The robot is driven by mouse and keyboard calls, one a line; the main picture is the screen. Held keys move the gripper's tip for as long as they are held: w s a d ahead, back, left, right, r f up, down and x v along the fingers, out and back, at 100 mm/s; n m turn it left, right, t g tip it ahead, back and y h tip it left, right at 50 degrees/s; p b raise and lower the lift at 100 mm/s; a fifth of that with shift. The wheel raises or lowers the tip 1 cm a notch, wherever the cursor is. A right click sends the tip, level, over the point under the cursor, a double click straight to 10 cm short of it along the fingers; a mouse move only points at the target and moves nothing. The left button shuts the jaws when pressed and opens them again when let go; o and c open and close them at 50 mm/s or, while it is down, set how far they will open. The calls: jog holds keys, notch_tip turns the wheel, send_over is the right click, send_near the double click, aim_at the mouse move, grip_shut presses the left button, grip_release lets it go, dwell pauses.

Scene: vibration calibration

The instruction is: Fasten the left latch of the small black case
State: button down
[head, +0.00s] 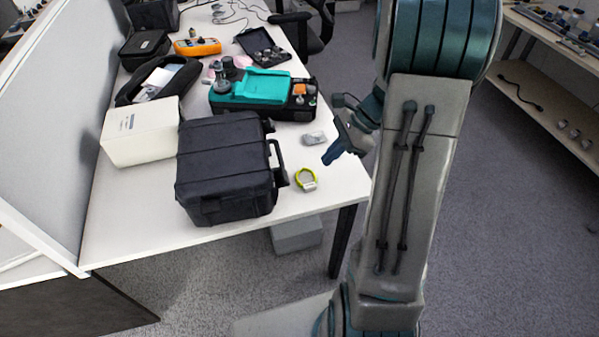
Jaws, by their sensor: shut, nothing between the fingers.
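A small black case (225,165) stands near the front edge of the white table, with its lid down. A handle (275,163) sticks out from its right side. The latches are too small and dark to tell apart, so I cannot tell whether the left one is fastened. My gripper (329,160) is to the right of the case, above the table's right edge. It is shut and empty, with its fingers pointing down and left, apart from the case. My arm stands in front of the right part of the view.
A yellow-green ring-shaped item (306,180) and a small grey item (314,138) lie right of the case. A cream box (140,131) is close on its left. A teal and black device (262,92) stands behind it. A grey partition (75,90) borders the left.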

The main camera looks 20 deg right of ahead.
aim_at(281, 179)
jog(key=b+x, duration=0.1)
jog(key=x, duration=0.9)
jog(key=shift+s, duration=0.1)
jog(key=shift+a+r+p, duration=0.35)
jog(key=shift+a+r, duration=0.25)
jog(key=shift+r, duration=0.2)
jog(key=shift+a+r+p, duration=0.3)
jog(key=shift+a+r, duration=0.25)
jog(key=shift+r, duration=0.3)
